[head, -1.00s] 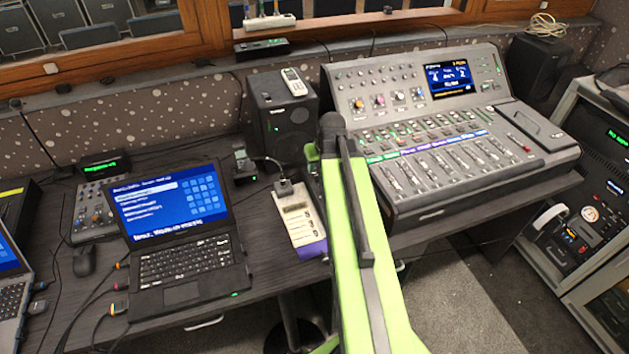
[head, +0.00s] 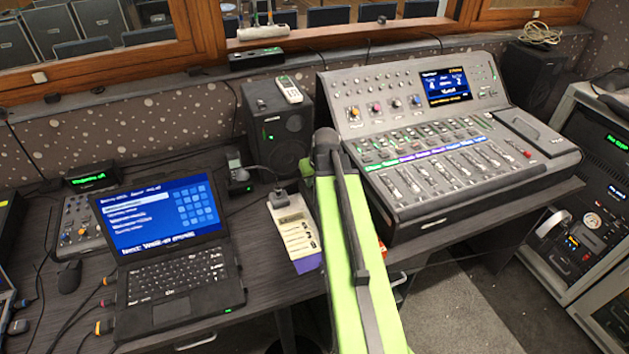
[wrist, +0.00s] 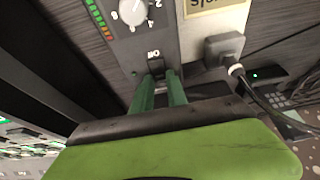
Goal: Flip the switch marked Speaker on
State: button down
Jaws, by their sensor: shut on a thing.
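In the wrist view, my gripper (wrist: 160,88) has two green fingers that reach to a small dark switch (wrist: 161,74) on a grey panel (wrist: 118,48). The fingers are close together on either side of the switch and shut on it. No Speaker marking is readable. In the head view, my lime-green arm hides the gripper and the switch.
A pale box with a grey plug and cable (wrist: 222,46) stands close to the right of the panel. In the head view, a mixing desk (head: 450,205) is right of my arm, a black speaker (head: 283,135) behind it, and an open laptop (head: 165,225) to the left.

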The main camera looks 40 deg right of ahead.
jog(key=shift+w+d+r+g+p, duration=0.15)
jog(key=shift+w+g+p, duration=0.25)
jog(key=shift+g+p, duration=0.2)
jog(key=shift+f+g+y, duration=0.25)
jog(key=shift+g+y, duration=0.15)
jog(key=shift+g, duration=0.4)
jog(key=shift+s, duration=0.1)
jog(key=c, duration=1.3)
grip_release()
